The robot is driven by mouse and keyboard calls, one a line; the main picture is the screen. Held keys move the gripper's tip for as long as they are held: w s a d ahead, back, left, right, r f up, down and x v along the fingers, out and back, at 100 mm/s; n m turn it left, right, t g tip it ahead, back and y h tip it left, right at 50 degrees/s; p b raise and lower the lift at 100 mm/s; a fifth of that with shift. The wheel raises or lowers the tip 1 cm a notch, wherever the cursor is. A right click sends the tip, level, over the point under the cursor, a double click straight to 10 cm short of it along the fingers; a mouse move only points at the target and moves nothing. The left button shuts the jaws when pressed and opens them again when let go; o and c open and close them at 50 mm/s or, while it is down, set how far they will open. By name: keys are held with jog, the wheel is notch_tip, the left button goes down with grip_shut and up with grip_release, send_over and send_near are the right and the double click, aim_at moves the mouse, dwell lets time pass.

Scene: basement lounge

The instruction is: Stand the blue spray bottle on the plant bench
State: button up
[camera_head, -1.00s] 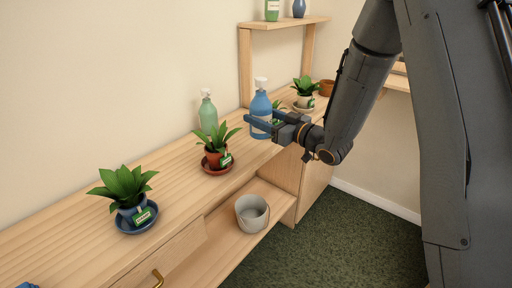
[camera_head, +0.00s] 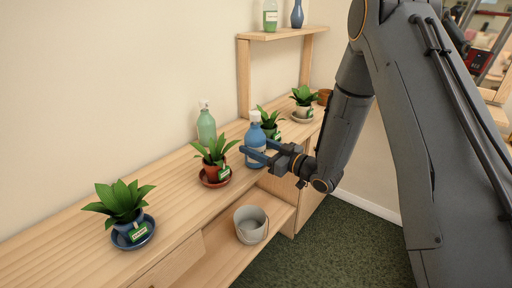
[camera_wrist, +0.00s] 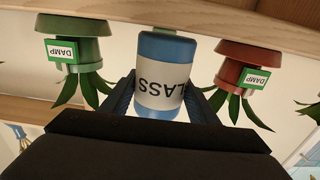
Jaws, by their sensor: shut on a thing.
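The blue spray bottle (camera_head: 256,133) is upright at the front part of the plant bench (camera_head: 178,208), between two potted plants. It has a white top and a pale label, which reads "LASS" upside down in the wrist view (camera_wrist: 160,88). My gripper (camera_head: 255,156) is shut on the bottle's body, with one finger on each side in the wrist view. The bottle's base is at or just above the bench top; I cannot tell whether it touches.
A red-potted plant (camera_head: 214,171) is close left of the bottle, and a green-potted plant (camera_head: 270,130) is behind it. A green bottle (camera_head: 206,124) stands near the wall. A blue-potted plant (camera_head: 123,218) is further left. A grey bucket (camera_head: 251,225) sits on the lower shelf.

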jog(key=shift+f, duration=0.1)
jog(key=shift+f, duration=0.1)
jog(key=o, duration=1.6)
jog(key=shift+f, duration=0.1)
jog(key=shift+s+d, duration=0.15)
jog(key=shift+d, duration=0.15)
jog(key=b+v, duration=0.1)
jog(key=v, duration=1)
jog(key=shift+s+d+b, duration=0.15)
jog(key=shift+b, duration=0.25)
